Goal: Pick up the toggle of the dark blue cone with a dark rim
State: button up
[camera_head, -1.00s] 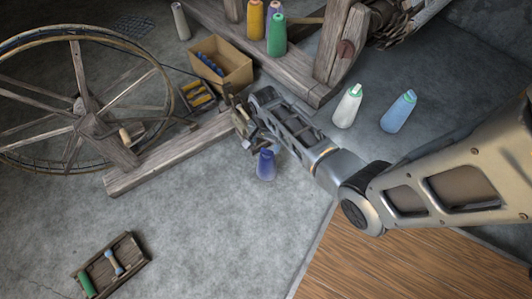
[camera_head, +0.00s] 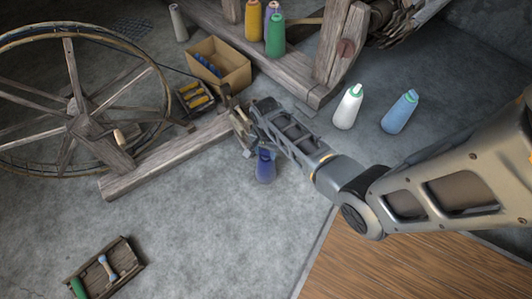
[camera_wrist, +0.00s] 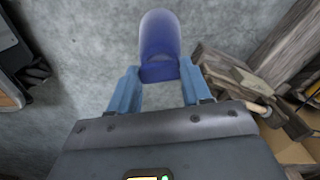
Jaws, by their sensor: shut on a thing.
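The dark blue cone (camera_head: 265,171) stands on the grey floor below the end of my arm. In the wrist view the cone (camera_wrist: 158,35) lies straight ahead at the top middle, and a darker blue piece at its near end, the toggle (camera_wrist: 159,72), sits between the two light blue fingers. My gripper (camera_wrist: 159,76) is shut on this toggle. In the head view my gripper (camera_head: 262,153) is at the cone's top and partly covers it. I cannot make out the dark rim clearly. Whether the cone is clear of the floor cannot be told.
A white cone (camera_head: 347,108) and a light blue cone (camera_head: 399,112) stand right of my arm. A wooden loom beam (camera_head: 165,158), a spinning wheel (camera_head: 75,125) and a cardboard box (camera_head: 232,63) are at left and behind. A small wooden tray (camera_head: 127,262) lies front left. Floor between is clear.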

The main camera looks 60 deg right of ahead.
jog(key=c, duration=0.3)
